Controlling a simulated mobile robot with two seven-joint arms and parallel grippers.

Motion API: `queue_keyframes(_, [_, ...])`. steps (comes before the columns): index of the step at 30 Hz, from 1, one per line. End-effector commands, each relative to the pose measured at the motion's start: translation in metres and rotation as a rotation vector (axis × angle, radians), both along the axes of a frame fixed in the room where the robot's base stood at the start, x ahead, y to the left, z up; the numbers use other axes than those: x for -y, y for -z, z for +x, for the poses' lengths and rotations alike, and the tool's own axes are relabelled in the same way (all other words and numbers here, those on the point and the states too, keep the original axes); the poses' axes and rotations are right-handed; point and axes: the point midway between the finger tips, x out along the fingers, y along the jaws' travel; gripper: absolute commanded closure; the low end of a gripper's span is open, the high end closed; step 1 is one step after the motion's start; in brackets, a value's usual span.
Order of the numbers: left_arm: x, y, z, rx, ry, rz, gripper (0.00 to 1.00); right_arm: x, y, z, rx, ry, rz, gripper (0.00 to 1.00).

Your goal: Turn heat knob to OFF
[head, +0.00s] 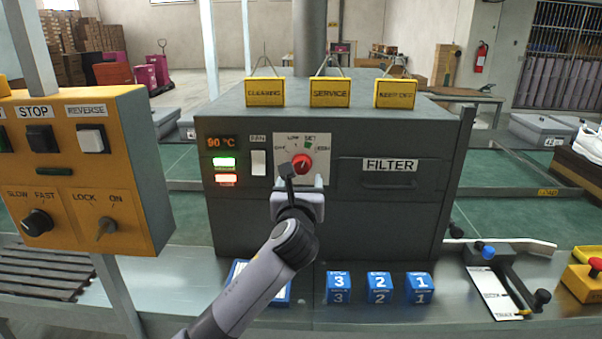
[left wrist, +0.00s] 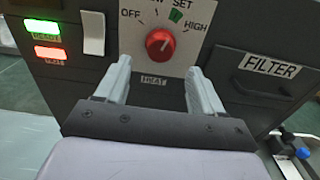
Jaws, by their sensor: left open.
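The red heat knob (head: 301,164) is on a white dial plate (head: 310,144) on the front of the grey machine, and it also shows in the left wrist view (left wrist: 160,43). The plate reads OFF at left, SET with a green mark at upper right, and HIGH at right. The knob's exact pointer direction is too small to tell for sure. My left gripper (head: 302,178) is in front of the plate, just below the knob. In the left wrist view its open fingers (left wrist: 160,75) are spread either side of the HEAT label, with nothing between them. My right gripper is not in view.
Left of the dial are a white switch (head: 258,163), lit green and red indicators and a 90 °C display (head: 221,142). A FILTER drawer (head: 389,172) is at right. Blue numbered blocks (head: 380,288) stand below. An orange control box (head: 85,170) stands at left.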

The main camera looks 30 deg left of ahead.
Motion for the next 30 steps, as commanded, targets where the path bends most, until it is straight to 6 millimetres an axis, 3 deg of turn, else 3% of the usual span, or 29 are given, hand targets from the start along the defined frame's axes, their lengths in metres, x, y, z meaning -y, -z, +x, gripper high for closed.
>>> queue_keyframes(12, [-0.026, 0.0, 0.043, 0.002, 0.001, -0.007, 0.32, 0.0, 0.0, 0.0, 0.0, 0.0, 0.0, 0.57])
queue_keyframes(26, [-0.031, 0.001, 0.051, 0.002, 0.003, -0.007, 0.32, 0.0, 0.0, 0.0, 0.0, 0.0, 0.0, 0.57])
queue_keyframes(30, [-0.031, 0.001, 0.051, 0.001, 0.003, -0.008, 0.74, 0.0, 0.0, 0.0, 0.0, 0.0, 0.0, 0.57])
